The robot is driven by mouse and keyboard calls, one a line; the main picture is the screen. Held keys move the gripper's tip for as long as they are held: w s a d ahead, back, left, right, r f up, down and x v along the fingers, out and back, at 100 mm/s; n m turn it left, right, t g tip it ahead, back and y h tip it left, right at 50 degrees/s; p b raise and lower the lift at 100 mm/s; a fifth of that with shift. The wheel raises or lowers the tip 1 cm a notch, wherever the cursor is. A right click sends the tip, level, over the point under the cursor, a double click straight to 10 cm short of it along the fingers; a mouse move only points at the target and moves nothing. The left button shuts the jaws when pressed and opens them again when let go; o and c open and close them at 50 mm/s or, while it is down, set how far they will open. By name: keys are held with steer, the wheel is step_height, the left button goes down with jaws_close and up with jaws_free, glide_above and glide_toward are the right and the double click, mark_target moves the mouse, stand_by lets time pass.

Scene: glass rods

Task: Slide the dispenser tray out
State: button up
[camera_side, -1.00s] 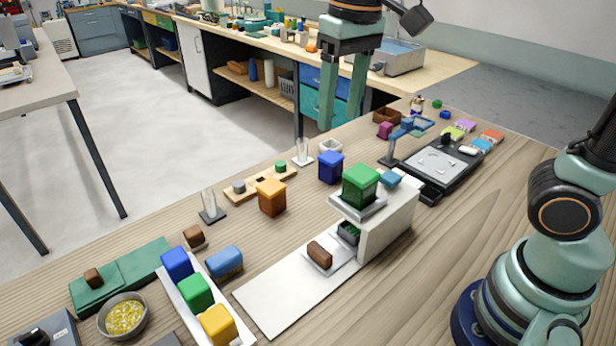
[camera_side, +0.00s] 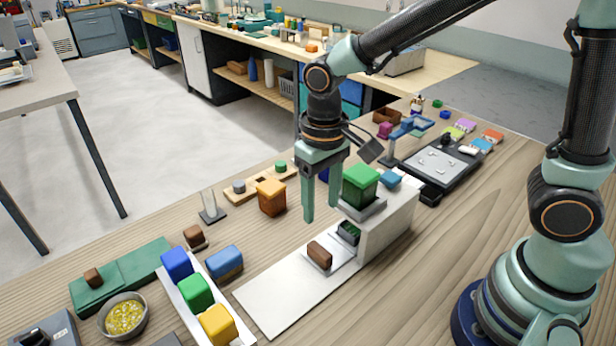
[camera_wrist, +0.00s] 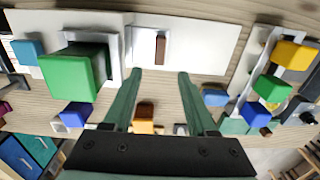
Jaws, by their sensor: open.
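The dispenser (camera_side: 388,225) is a white block with a green cube (camera_side: 360,185) on top. Its tray (camera_side: 341,262) lies at the front on a white mat (camera_side: 285,300), with a brown block-like handle (camera_side: 320,254) on it. In the wrist view the brown handle (camera_wrist: 160,47) stands ahead of the fingers, slightly right of the gap's left finger. My gripper (camera_side: 321,214) is open and empty, pointing down, above and behind the tray, apart from the handle. Its fingers also show in the wrist view (camera_wrist: 160,80). A dark slot with green inside sits between tray and dispenser.
An orange cube (camera_side: 271,197) stands left of my gripper. A blue block (camera_side: 224,262) and a white rack with blue, green and yellow cubes (camera_side: 196,293) are at the front left. The mat's left part is clear. A black board (camera_side: 438,170) lies behind the dispenser.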

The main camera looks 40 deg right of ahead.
mark_target(320, 250)
step_height(320, 250, down, 13)
steer(key=shift+r, duration=0.2)
stand_by(0.4)
jaws_close()
stand_by(1.3)
